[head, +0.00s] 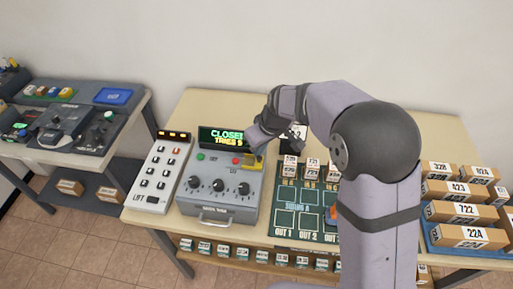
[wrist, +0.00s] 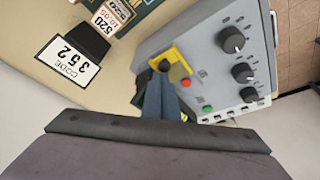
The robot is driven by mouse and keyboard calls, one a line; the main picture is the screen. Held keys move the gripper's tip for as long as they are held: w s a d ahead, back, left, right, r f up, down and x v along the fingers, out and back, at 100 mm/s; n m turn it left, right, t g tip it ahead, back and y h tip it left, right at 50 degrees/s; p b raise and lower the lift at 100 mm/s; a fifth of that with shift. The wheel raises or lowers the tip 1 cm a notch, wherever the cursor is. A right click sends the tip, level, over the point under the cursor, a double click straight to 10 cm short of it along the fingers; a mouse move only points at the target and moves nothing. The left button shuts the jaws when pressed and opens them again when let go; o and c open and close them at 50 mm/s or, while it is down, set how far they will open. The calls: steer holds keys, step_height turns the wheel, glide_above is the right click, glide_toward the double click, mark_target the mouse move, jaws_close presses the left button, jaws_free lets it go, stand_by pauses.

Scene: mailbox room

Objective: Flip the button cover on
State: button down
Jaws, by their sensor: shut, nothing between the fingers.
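The grey control box (head: 220,190) stands on the table with a yellow button cover (head: 250,162) at its upper right corner. In the wrist view the yellow cover (wrist: 177,58) looks like a frame with a dark part inside; I cannot tell whether it is raised or lowered. My gripper (head: 256,153) is shut and empty, its tips right at the cover; in the wrist view my gripper (wrist: 161,93) partly hides the cover's near side. Whether they touch is unclear.
A red button (wrist: 186,83) and a green button (wrist: 207,109) sit near the cover. The box has several black knobs (head: 219,185). A display (head: 221,137) behind reads "CLOSED", partly hidden. A lift panel (head: 158,178) stands left, a green sorting board (head: 303,215) right.

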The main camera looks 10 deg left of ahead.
steer(key=p+v, duration=0.5)
steer(key=v, duration=0.5)
steer(key=shift+p, duration=0.35)
steer(key=s+d+f+m+g+h, duration=0.1)
steer(key=s+d+f+m+g, duration=0.2)
steer(key=s, duration=0.4)
steer(key=s+d+f+m+h, duration=0.1)
steer(key=s+d+f+m, duration=0.1)
steer(key=s+d+f, duration=0.4)
steer(key=s+d+r+m, duration=0.3)
steer(key=s+d, duration=0.5)
steer(key=d, duration=0.3)
steer(key=shift+s+d+m+h, duration=0.15)
steer(key=shift+d+m+h, duration=0.15)
steer(key=shift+m+h, duration=0.15)
steer(key=shift+r, duration=0.15)
stand_by(1.3)
